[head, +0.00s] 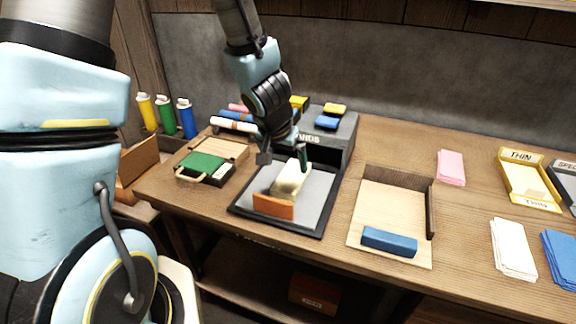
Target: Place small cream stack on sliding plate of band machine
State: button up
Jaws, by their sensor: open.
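A small cream stack (288,179) rests on the grey, black-rimmed plate (318,197) in front of the dark machine lettered "…ANDS" (338,142). I take that plate to be the sliding plate of the band machine. An orange block (273,207) stands on the plate at the near end of the stack. My gripper (284,160) points down just above the far end of the stack, with its two fingers apart to the left and right. I cannot tell whether a finger touches the stack.
A green pad (202,166) on a wooden holder is left of the plate. A wooden tray (383,207) with a blue block (389,242) is right of it. Pink (451,167) and white (513,249) card stacks and the "THIN" tray (528,181) lie farther right. Coloured bottles (166,114) stand at left.

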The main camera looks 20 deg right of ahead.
jog(key=w+a+r+n+p, duration=0.25)
jog(key=a+r, duration=0.55)
jog(key=a, duration=0.4)
jog(key=s+a+r+n+g+y, duration=0.1)
jog(key=s+a+n, duration=0.1)
jog(key=a, duration=0.6)
jog(key=s+a+r+n+y, duration=0.1)
jog(key=s+a+n+y, duration=0.1)
jog(key=a, duration=0.6)
jog(key=shift+s+r+n+g+b, duration=0.2)
jog(key=shift+r+n+g+b, duration=0.05)
jog(key=shift+n+g+b, duration=0.2)
